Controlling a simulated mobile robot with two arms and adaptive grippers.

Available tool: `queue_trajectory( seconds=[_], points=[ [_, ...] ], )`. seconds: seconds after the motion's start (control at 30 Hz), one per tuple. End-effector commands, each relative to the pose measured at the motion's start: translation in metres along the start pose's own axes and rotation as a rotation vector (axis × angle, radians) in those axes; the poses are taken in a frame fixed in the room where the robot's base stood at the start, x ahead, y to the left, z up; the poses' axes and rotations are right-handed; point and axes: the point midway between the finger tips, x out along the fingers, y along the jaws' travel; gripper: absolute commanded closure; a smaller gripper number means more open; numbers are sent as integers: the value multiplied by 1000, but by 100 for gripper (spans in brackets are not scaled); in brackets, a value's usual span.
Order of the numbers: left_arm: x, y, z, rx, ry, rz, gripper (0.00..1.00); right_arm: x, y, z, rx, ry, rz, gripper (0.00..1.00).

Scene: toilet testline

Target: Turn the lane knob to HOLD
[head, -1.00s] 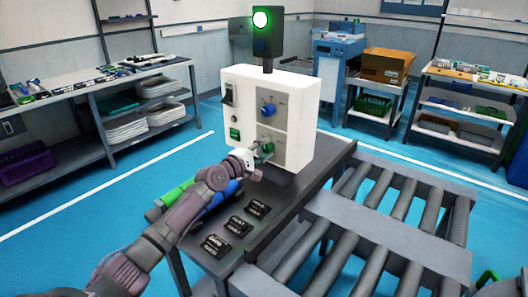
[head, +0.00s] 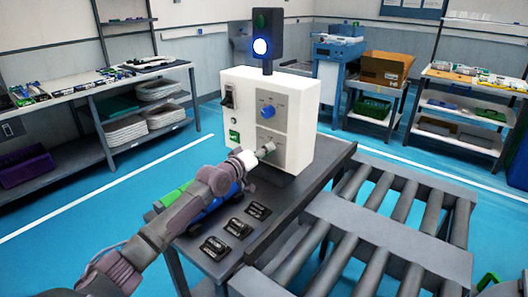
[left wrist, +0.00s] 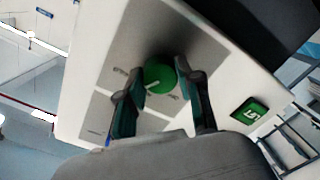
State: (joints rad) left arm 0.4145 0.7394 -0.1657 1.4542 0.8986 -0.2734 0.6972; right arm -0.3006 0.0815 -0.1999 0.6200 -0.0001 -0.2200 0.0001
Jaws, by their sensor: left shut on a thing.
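The white control box (head: 232,88) stands at the back of the dark table, with a blue knob (head: 268,112) on its grey panel. In the left wrist view, a green knob (left wrist: 158,72) sits between the two fingers of my left gripper (left wrist: 160,76), which is shut on it. A white pointer mark shows on the knob's face, toward the lower left in that view. Small labels around the knob are too blurred to read. In the head view my left gripper (head: 266,150) is at the lower panel and hides this knob. My right gripper is not in view.
A green button (head: 234,136) and a black switch (head: 229,96) are on the box's front left. Several black labelled blocks (head: 239,228) lie on the table. A roller conveyor (head: 400,215) is at right.

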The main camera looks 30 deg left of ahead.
Motion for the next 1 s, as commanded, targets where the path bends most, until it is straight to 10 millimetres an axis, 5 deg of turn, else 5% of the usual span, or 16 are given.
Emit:
queue_trajectory(
  seconds=[0.5,1.0],
  points=[
    [0,-2,3,342,7,-17,99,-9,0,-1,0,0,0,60],
    [0,-2,4,409,8,-20,99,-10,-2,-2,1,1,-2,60]
  ],
)
